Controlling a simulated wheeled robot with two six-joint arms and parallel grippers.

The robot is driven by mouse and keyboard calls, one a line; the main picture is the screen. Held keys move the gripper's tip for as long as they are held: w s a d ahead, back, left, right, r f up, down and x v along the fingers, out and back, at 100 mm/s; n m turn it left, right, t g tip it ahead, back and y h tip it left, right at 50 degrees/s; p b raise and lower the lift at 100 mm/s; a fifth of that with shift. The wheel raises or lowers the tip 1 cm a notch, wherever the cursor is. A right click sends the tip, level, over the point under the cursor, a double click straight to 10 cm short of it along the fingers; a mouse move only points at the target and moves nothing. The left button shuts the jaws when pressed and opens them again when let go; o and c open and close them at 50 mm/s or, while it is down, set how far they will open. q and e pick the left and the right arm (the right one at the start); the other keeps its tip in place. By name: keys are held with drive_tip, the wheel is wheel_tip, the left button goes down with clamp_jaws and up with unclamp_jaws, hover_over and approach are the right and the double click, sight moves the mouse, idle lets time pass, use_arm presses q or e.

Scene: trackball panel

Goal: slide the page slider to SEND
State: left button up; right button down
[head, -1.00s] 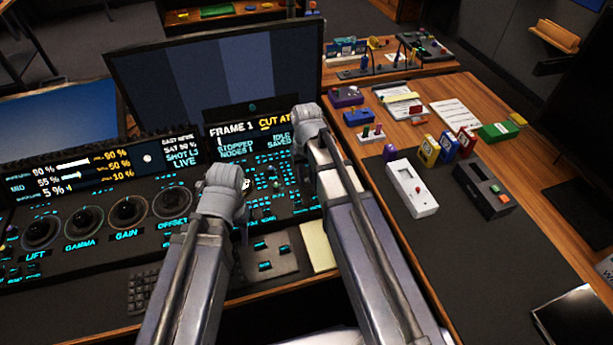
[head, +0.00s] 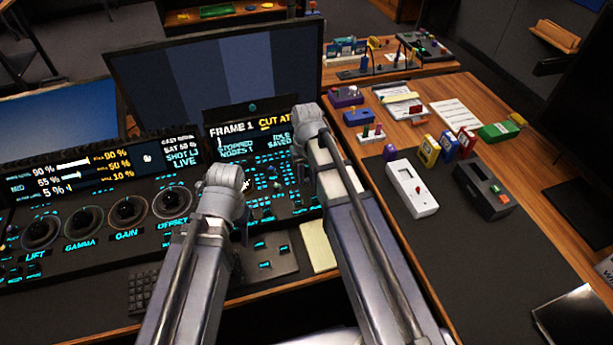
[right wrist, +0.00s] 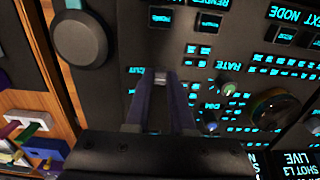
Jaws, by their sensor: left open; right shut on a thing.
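The control panel (head: 190,240) fills the left half of the head view. My right gripper (right wrist: 161,82) is shut on a small grey cap (right wrist: 161,76) on the panel in the right wrist view; it is probably the page slider's cap, but I cannot read a PAGE or SEND label. In the head view my right gripper (head: 299,178) is mostly hidden behind its own wrist, over the panel's right end. My left gripper (head: 242,230) is open and hangs over the panel's middle, mostly hidden by its arm.
A large dark knob (right wrist: 80,38) stands close to my right gripper. The trackball (right wrist: 278,106) and small knobs lie to the other side. A monitor (head: 215,75) stands behind the panel. The wooden desk at right holds a white box (head: 412,188) and several small devices.

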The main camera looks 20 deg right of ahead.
drive_tip(key=w, duration=0.7)
drive_tip(key=shift+w+a, duration=0.15)
drive_tip(key=shift+w, duration=0.2)
drive_tip(key=c, duration=0.8)
unclamp_jaws()
drive_tip(key=shift+o, duration=0.2)
drive_tip(key=shift+s, duration=0.1)
drive_tip(key=shift+r, duration=0.1)
use_arm(q)
wheel_tip(320, 180, up, 8)
drive_tip(key=p, duration=0.7)
drive_tip(key=shift+p, duration=0.4)
use_arm(e)
wheel_tip(320, 180, up, 8)
use_arm(q)
drive_tip(key=shift+f, duration=0.1)
use_arm(e)
drive_tip(key=shift+f, duration=0.2)
drive_tip(key=s+a+n, duration=0.1)
drive_tip(key=s+a, duration=0.2)
drive_tip(key=s, duration=0.4)
drive_tip(key=s+a+n, duration=0.1)
drive_tip(key=s+a, duration=0.3)
drive_tip(key=s, duration=0.3)
drive_tip(key=s+a+n+h, duration=0.1)
drive_tip(key=s+a, duration=0.2)
drive_tip(key=s, duration=0.5)
drive_tip(key=shift+a, duration=0.2)
